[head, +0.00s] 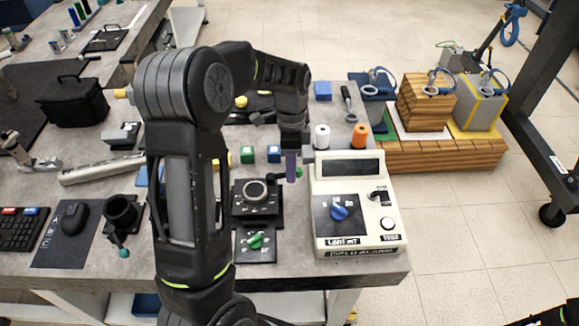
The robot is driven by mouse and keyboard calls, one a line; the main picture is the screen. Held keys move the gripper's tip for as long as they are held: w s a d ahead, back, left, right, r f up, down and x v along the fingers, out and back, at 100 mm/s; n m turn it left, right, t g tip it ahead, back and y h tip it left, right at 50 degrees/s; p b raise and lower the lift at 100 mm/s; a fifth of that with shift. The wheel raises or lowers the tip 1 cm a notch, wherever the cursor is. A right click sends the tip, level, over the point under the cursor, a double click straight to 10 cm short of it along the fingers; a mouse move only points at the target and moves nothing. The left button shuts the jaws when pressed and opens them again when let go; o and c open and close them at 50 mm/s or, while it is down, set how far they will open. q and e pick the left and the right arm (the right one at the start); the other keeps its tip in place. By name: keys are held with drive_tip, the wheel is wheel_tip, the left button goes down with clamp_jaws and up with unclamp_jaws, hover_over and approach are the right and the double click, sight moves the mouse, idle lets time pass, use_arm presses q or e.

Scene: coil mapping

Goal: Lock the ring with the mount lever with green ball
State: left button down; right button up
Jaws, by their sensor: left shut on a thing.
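My left gripper (292,145) points down beside the grey instrument and is shut on a narrow purple piece (291,166). A small green ball (299,173) shows just right of the purple piece; whether it touches it I cannot tell. A black mount with a silver ring (256,191) on top lies below and left of the gripper, apart from it. Another black ring-shaped mount (121,211) stands at left, with a lever ending in a teal-green ball (124,253) toward the front. My right gripper is not in view.
The grey instrument (345,247) with a blue knob stands right of the gripper. A green knob (255,240) sits in front of the silver-ringed mount. White (322,136) and orange (360,135) spools stand behind. My left arm hides the table's middle.

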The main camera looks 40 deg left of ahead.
use_arm(q)
drive_tip(key=shift+s+d+m, duration=0.2)
drive_tip(key=shift+d+m, duration=0.1)
drive_tip(key=shift+m, duration=0.4)
drive_tip(key=c, duration=1.4)
unclamp_jaws()
drive_tip(key=r, duration=0.5)
drive_tip(key=w+r+b, duration=0.1)
drive_tip(key=r, duration=0.1)
drive_tip(key=shift+w+a+r, duration=0.1)
drive_tip(key=shift+a+r, duration=0.25)
